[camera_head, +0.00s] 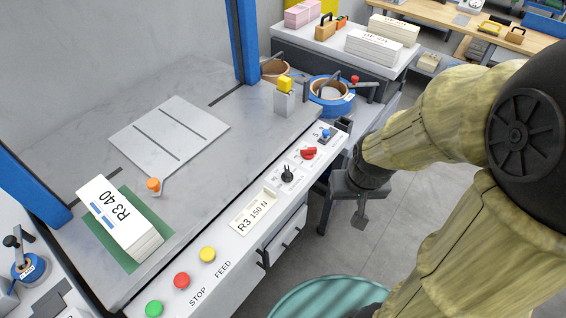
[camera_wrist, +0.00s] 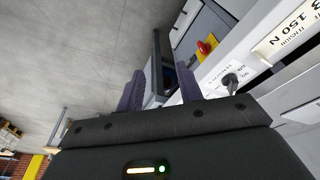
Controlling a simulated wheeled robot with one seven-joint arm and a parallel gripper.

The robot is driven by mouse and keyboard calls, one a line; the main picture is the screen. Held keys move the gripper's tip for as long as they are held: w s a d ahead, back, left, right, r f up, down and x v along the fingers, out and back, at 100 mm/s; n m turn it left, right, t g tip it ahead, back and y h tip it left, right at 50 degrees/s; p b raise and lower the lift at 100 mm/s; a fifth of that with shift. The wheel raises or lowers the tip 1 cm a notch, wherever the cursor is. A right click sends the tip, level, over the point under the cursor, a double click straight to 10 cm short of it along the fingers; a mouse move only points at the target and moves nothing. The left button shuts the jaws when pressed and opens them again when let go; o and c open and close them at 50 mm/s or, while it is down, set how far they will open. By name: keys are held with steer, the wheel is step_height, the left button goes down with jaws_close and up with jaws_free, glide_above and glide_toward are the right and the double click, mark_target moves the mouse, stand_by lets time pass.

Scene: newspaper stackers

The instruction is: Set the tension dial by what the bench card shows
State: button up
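The bench card (camera_head: 254,212) reads "R3 150 N" and lies on the sloping front panel; part of it also shows in the wrist view (camera_wrist: 293,32). A black dial (camera_head: 287,174) with small markings around it sits just beyond the card, and also shows in the wrist view (camera_wrist: 231,81). Its setting is too small to read. My gripper (camera_wrist: 158,82) is open, its two dark fingers apart. In the head view it hangs off the panel's far right end, apart from the black dial and partly hidden by my arm.
A red knob (camera_head: 308,153) and a blue-topped control (camera_head: 326,134) sit farther along the panel. Green (camera_head: 154,308), red (camera_head: 181,280) and yellow (camera_head: 207,254) buttons are at its near end. A paper stack marked "R3 40" (camera_head: 120,222) lies on the bench. Open floor lies right.

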mark_target(288, 170)
steer(key=o, duration=0.4)
steer(key=shift+r, duration=0.1)
steer(key=shift+o, duration=1.2)
steer(key=shift+w+r+m+p, duration=0.25)
steer(key=shift+r+m+p, duration=0.05)
steer(key=shift+p, duration=0.05)
steer(key=w+a+r+m+g+y+p, duration=0.3)
steer(key=w+a+r+m+p, duration=0.3)
steer(key=w+r+m+p, duration=0.4)
steer(key=w+m+y+p, duration=0.1)
steer(key=w+m, duration=0.1)
steer(key=m, duration=0.4)
steer(key=shift+w+a+r+y, duration=0.25)
steer(key=shift+w+r+y, duration=0.05)
steer(key=shift+w+r, duration=0.1)
steer(key=shift+f, duration=0.15)
steer(key=x, duration=1.7)
steer(key=shift+d+f+b, duration=0.1)
steer(key=shift+f+b, duration=0.1)
steer(key=shift+b, duration=0.2)
